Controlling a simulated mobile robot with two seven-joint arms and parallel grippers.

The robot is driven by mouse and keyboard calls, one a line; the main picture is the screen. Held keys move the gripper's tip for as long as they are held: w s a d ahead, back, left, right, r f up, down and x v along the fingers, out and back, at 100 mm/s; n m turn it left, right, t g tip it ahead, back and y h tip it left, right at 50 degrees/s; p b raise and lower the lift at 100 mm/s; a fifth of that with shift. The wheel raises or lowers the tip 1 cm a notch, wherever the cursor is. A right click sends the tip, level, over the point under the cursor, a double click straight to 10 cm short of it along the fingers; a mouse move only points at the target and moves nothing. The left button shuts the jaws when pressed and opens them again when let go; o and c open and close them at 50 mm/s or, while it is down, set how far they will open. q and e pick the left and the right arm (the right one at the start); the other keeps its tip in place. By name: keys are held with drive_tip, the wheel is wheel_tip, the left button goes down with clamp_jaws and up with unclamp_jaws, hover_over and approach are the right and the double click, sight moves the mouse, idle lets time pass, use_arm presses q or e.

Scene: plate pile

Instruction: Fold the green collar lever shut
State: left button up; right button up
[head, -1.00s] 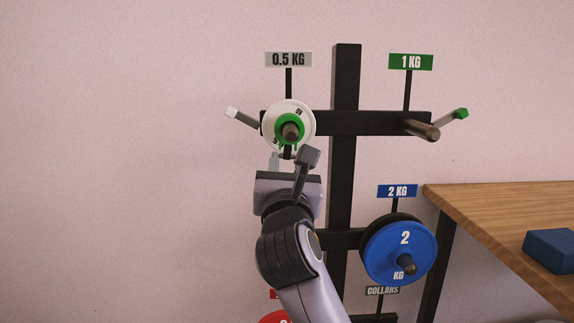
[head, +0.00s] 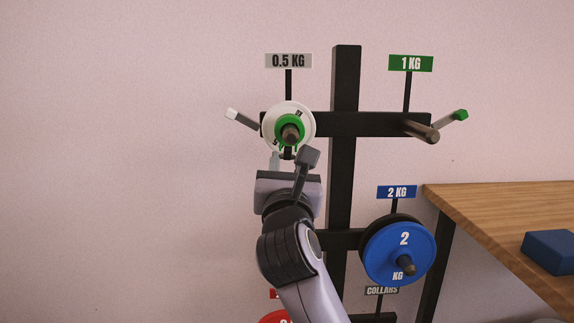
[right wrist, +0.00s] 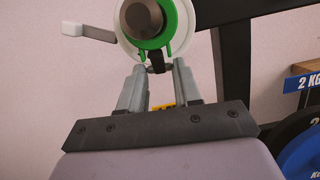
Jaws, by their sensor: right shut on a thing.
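The green collar (head: 281,127) sits around the upper left peg, in front of the white plate (head: 272,116). In the right wrist view the green collar (right wrist: 167,36) is at the top, with the dark peg end in front of it. Its short black lever (right wrist: 157,62) hangs down below the ring. My right gripper (right wrist: 160,68) is below the collar, its fingertips shut on the lever from either side. In the head view my right gripper (head: 290,158) comes up from below and partly hides the lever. My left gripper is not in view.
The black rack post (head: 346,80) stands just right of the collar. The bare 1 kg peg (head: 422,130) is further right. A blue 2 kg plate (head: 385,255) hangs lower right, beside a wooden table (head: 490,205). The wall area to the left is clear.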

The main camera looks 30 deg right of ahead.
drive_tip(key=shift+w+d+r+p, duration=0.15)
drive_tip(key=shift+r+p, duration=0.7)
drive_tip(key=shift+p, duration=0.6)
idle(1.6)
drive_tip(key=o, duration=0.8)
drive_tip(key=shift+f, duration=0.1)
